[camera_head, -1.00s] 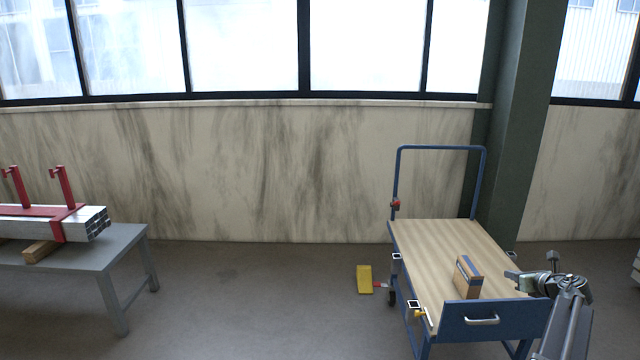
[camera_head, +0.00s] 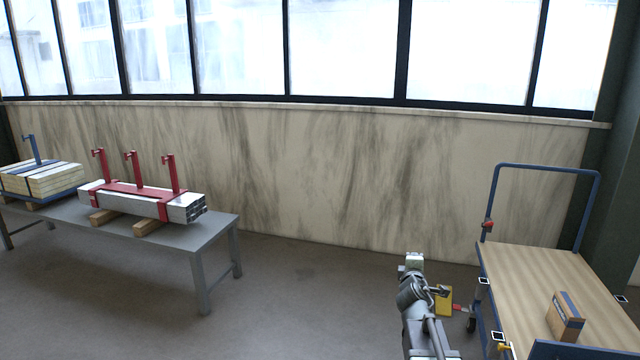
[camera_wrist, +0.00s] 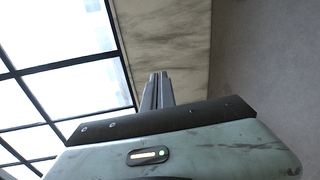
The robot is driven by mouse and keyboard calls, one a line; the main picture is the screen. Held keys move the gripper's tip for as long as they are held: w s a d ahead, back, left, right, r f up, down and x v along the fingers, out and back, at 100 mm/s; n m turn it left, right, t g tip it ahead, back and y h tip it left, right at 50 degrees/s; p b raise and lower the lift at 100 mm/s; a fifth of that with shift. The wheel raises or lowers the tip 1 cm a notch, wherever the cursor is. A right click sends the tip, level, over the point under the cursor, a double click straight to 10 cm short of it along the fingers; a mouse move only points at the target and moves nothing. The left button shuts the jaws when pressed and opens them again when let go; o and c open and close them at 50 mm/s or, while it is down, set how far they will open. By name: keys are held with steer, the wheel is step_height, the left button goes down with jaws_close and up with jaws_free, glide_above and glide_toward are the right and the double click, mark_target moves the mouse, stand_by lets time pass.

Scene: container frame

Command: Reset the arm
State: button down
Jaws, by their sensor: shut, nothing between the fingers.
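My arm rises at the lower right of the head view, left of the trolley, with my gripper (camera_head: 414,262) at its far end. In the wrist view my gripper (camera_wrist: 158,82) shows its two fingers together, with nothing between them. The wrist view is tilted, with windows at the left, the stained wall beyond the fingers and floor at the right. The gripper touches nothing that I can see.
A blue trolley (camera_head: 520,270) with a wooden top carries a small cardboard box (camera_head: 566,317) at the right. A grey table (camera_head: 215,232) at the left bears clamped metal profiles (camera_head: 150,200) and a strapped stack (camera_head: 42,180). A yellow object (camera_head: 443,300) is partly behind my arm. Floor between table and arm is clear.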

steer(key=s+a+f+m+g+y, duration=0.2)
steer(key=s+a+f+m+g, duration=0.25)
steer(key=s+f, duration=0.35)
steer(key=s+a+f+m+g+y, duration=0.1)
steer(key=s+a+f+m+g, duration=0.35)
steer(key=s, duration=0.55)
steer(key=s+a+f+m+g+y, duration=0.2)
steer(key=s+a+f+m+g, duration=0.2)
steer(key=s+f+m+g, duration=0.35)
step_height(320, 180, up, 14)
steer(key=s+t+p, duration=0.1)
steer(key=s+p, duration=0.2)
steer(key=p, duration=1.1)
steer(key=shift+d+n, duration=0.25)
steer(key=shift+n, duration=0.2)
